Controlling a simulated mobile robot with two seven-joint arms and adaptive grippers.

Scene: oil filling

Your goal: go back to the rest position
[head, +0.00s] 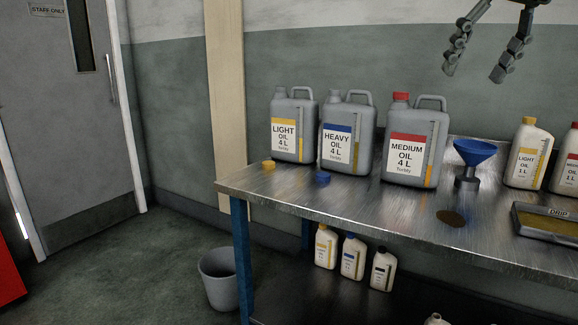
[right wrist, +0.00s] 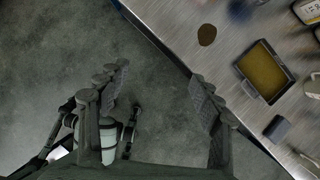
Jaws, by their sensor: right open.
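In the right wrist view the right gripper (right wrist: 155,82) is also open and empty, over the floor beside the bench edge. My left gripper does not show in the head view. Dark links and a pale cylinder at the lower left of the wrist view are partly hidden, and I cannot tell what they are.
On the bench stand light (head: 293,125), heavy (head: 346,132) and medium (head: 414,140) oil jugs, a blue funnel (head: 474,152) and small bottles. Yellow (head: 268,165) and blue (head: 322,178) caps lie in front. A drip tray (head: 545,211) is at right. A bin (head: 222,280) stands on the floor.

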